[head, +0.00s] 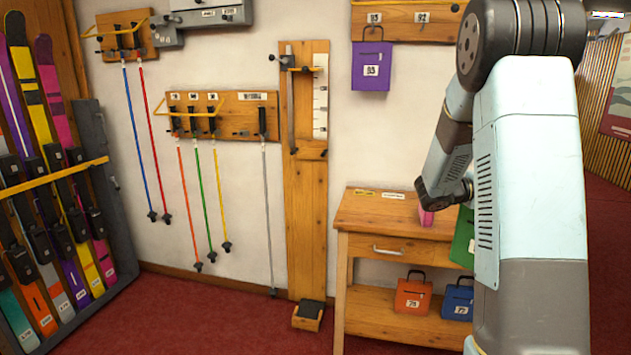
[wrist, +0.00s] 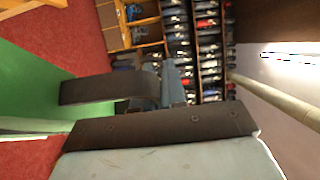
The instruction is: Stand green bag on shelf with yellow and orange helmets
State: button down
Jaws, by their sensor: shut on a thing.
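The green bag (head: 462,238) shows in the head view just left of my arm, which hides much of it. It has a white label at its edge. In the wrist view the green bag (wrist: 35,85) fills the left side as a flat green panel. My gripper (wrist: 68,112) has its two dark fingers there, shut on the bag. In the head view my gripper is hidden behind my arm. I cannot make out yellow or orange helmets or their shelf in either view.
A wooden table (head: 375,212) with a drawer stands left of my arm. An orange bag (head: 413,296) and a blue bag (head: 458,303) stand on its lower shelf. A purple bag (head: 371,66) hangs on the wall. Crowded shelves (wrist: 205,45) show in the wrist view. Red floor is clear in front.

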jog(key=w+a+f+n+t+y, duration=0.2)
jog(key=w+a+f+n+t, duration=0.25)
jog(key=a, duration=0.25)
jog(key=w+a+f+n+t+y, duration=0.2)
jog(key=w+a+f+n+t, duration=0.1)
jog(key=w+a+f+t, duration=0.25)
jog(key=w+a+f+n+t+y, duration=0.1)
jog(key=a+f+n+t+y, duration=0.2)
jog(key=a, duration=0.7)
jog(key=w+a+f+n+t+y, duration=0.1)
jog(key=a+f+n+t+y, duration=0.2)
jog(key=a, duration=0.7)
notch_tip(320, 180, down, 3)
jog(key=y, duration=0.2)
jog(key=shift+y, duration=0.4)
jog(key=shift+w, duration=0.15)
